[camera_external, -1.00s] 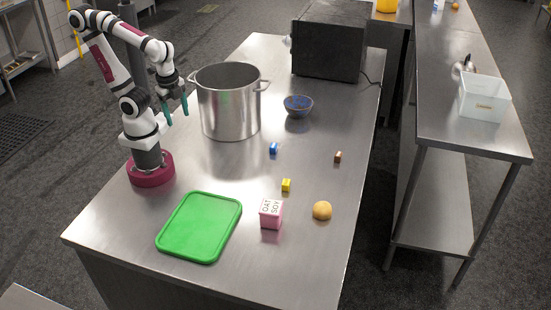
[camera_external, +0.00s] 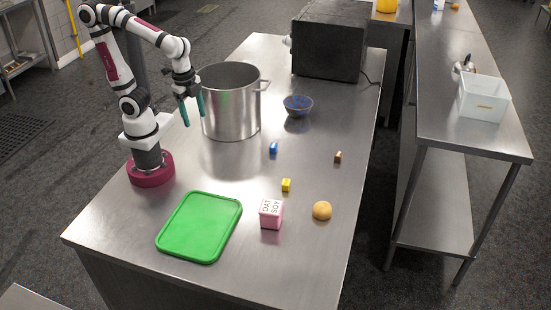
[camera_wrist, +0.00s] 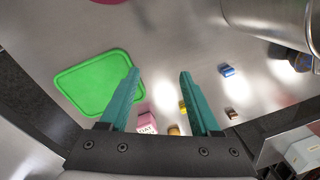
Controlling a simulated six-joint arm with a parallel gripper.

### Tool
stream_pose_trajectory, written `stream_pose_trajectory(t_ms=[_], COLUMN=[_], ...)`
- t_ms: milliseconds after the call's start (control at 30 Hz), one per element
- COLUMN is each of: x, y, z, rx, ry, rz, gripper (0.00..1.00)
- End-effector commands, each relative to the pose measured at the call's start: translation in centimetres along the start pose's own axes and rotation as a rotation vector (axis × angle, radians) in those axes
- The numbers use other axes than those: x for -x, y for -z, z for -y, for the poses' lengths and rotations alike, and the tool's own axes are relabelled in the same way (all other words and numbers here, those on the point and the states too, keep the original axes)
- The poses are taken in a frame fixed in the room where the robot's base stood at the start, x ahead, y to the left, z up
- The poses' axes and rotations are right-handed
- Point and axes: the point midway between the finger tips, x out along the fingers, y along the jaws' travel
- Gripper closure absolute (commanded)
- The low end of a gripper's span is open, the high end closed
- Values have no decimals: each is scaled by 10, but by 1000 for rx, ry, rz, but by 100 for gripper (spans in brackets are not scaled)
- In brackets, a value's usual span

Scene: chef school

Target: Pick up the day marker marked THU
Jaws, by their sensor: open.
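Three small blocks lie apart on the steel table: a blue one (camera_external: 273,148), a yellow one (camera_external: 286,185) and a brown one (camera_external: 338,157). They could be day markers, but I cannot read THU on any of them. In the wrist view the blue block (camera_wrist: 227,70) and brown block (camera_wrist: 231,113) are right of the fingers, and the yellow block (camera_wrist: 183,107) is partly hidden by the right finger. My gripper (camera_external: 194,112) is open and empty, in the air by the left side of the pot; its teal fingers also show in the wrist view (camera_wrist: 159,74).
A large steel pot (camera_external: 231,115) stands close to my gripper. A blue bowl (camera_external: 298,106), green board (camera_external: 200,228), pink OAT SOY box (camera_external: 271,214) and round yellowish item (camera_external: 322,210) are on the table. A dark appliance (camera_external: 329,50) stands at the back. The table between the blocks is clear.

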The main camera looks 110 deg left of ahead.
Motion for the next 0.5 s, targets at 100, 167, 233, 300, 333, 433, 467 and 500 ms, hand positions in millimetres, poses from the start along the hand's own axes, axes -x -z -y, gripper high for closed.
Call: stream_pose_trajectory(t_ms=[100, 167, 233, 300, 333, 433, 467, 500], x=[-13, -31, -58, -86, -96, -120, -125, -131], y=[104, 150, 188, 209, 215, 223, 224, 226], z=[76, 128, 188, 240, 258, 297, 304, 310], rx=[146, 223, 307, 376, 398, 451, 459, 466], ry=[-11, 7, 44, 86, 103, 147, 155, 161], rz=[-153, -237, -323, -389, -410, -457, -464, -470], gripper=[36, 36, 36, 36, 36, 36, 36, 36])
